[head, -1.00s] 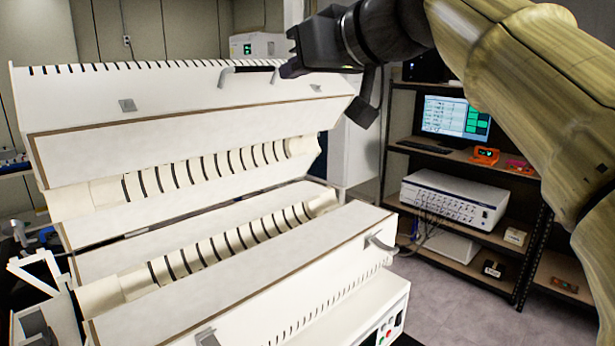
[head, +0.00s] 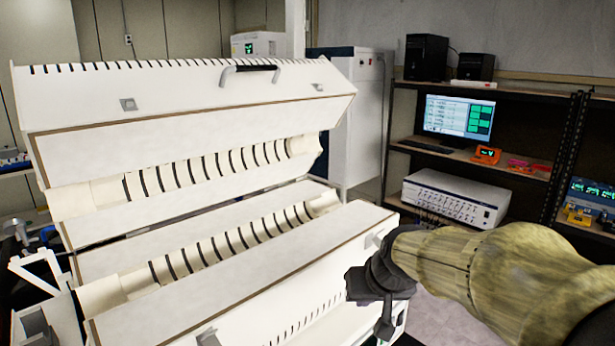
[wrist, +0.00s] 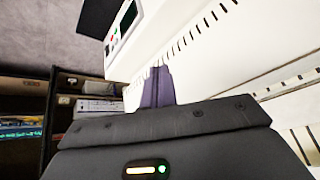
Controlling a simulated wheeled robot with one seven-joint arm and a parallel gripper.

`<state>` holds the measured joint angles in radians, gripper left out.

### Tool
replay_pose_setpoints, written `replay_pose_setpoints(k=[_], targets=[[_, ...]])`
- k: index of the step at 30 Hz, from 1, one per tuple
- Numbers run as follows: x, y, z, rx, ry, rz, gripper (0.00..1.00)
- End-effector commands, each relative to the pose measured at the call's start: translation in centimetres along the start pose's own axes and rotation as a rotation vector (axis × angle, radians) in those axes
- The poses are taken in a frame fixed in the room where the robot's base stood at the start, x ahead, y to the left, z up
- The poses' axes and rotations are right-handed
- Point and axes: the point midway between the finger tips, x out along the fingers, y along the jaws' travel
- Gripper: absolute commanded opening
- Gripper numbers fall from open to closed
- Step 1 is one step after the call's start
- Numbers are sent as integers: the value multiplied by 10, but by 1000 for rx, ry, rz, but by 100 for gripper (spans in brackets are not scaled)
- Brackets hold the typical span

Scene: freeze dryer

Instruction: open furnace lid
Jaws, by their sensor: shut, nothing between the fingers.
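The white furnace lid (head: 190,98) stands raised and tilted back in the head view, with the slotted tube half in its underside showing. Its handle (head: 249,71), a grey bar with a black grip, is at the lid's upper edge. The furnace base (head: 260,258) lies below with its own tube half exposed. My gripper (head: 365,305) is low at the front right of the base, well away from the lid and handle. In the wrist view my gripper's fingers (wrist: 158,85) are together and empty, in front of the white slotted front panel.
A shelf at right holds a monitor (head: 456,117), a white instrument box (head: 455,199) and small orange devices (head: 487,155). A tall white cabinet (head: 347,115) stands behind the furnace. Grey floor shows between furnace and shelf.

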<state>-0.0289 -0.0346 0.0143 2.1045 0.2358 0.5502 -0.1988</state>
Motion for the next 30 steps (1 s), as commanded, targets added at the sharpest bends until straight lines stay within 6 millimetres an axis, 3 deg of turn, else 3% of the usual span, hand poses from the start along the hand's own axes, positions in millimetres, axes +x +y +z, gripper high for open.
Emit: replay_pose_setpoints(k=[1,6,9,12,21,26,30], targets=[[14,9,27,13,-49,24,0],[44,32,113,43,-187,94,0],[52,40,156,51,-252,120,0],[55,44,182,55,-290,134,0],[56,45,190,56,-300,138,0],[56,45,190,55,-299,138,29],[51,47,169,5,-243,145,29]])
